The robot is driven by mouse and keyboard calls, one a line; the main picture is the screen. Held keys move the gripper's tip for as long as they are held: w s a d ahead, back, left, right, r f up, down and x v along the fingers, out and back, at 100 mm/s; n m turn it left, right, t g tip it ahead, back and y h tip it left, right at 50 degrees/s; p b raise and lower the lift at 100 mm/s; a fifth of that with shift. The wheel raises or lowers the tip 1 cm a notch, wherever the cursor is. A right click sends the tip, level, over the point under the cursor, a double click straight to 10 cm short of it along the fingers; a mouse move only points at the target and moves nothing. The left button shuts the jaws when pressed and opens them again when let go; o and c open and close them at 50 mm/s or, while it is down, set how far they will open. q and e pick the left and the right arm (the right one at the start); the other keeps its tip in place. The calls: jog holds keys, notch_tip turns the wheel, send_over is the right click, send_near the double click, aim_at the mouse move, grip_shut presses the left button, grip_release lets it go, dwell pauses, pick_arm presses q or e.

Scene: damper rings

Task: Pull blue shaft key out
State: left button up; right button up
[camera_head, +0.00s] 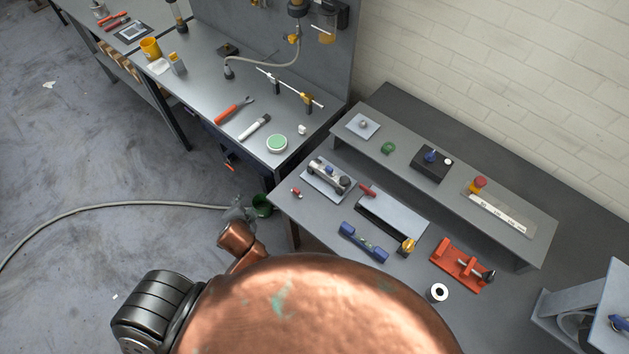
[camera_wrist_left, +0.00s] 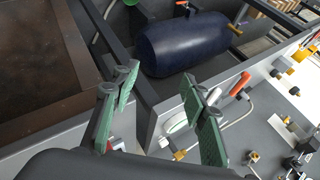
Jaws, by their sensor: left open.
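Several blue things show in the head view, and I cannot tell for sure which is the shaft key. A small blue piece (camera_head: 431,156) sits on a black block on the raised shelf. A blue part (camera_head: 618,323) shows at the far right edge, partly cut off. My left gripper (camera_wrist_left: 160,82) shows in the left wrist view, with green-padded fingers apart and nothing between them. It points toward a dark blue tank and a pale panel, away from those blue things. My right gripper is not in view.
The near bench (camera_head: 318,222) holds a blue-ended tool (camera_head: 363,242), an orange clamp fixture (camera_head: 462,266) and a white ring (camera_head: 437,292). In the wrist view, the dark blue tank (camera_wrist_left: 184,46) and the panel (camera_wrist_left: 265,118) with fittings stand close to the fingers.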

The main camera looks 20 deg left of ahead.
pick_arm(q)
jog(key=w+d+r+m+t, duration=0.3)
jog(key=w+r+m, duration=0.2)
jog(key=w+m, duration=0.1)
jog(key=w+d+r+m+t, duration=0.3)
jog(key=w+r+m+t, duration=0.1)
jog(key=w+m, duration=0.2)
jog(key=w+d+f+m+h, duration=0.1)
jog(key=d+m+h, duration=0.2)
jog(key=m, duration=0.3)
jog(key=d+f+m+h, duration=0.1)
jog(key=d+m+h, duration=0.2)
jog(key=d+m, duration=0.3)
jog(key=w+d+f+m+t+h, duration=0.1)
jog(key=d+m+h, duration=0.2)
jog(key=m, duration=0.5)
jog(key=shift+w+d+f+h, duration=0.1)
jog(key=shift+w+d+h, duration=0.3)
jog(key=shift+d, duration=0.3)
jog(key=shift+s+d+f+m, duration=0.15)
jog(key=shift+d+f+m, duration=0.1)
jog(key=shift+m, duration=0.35)
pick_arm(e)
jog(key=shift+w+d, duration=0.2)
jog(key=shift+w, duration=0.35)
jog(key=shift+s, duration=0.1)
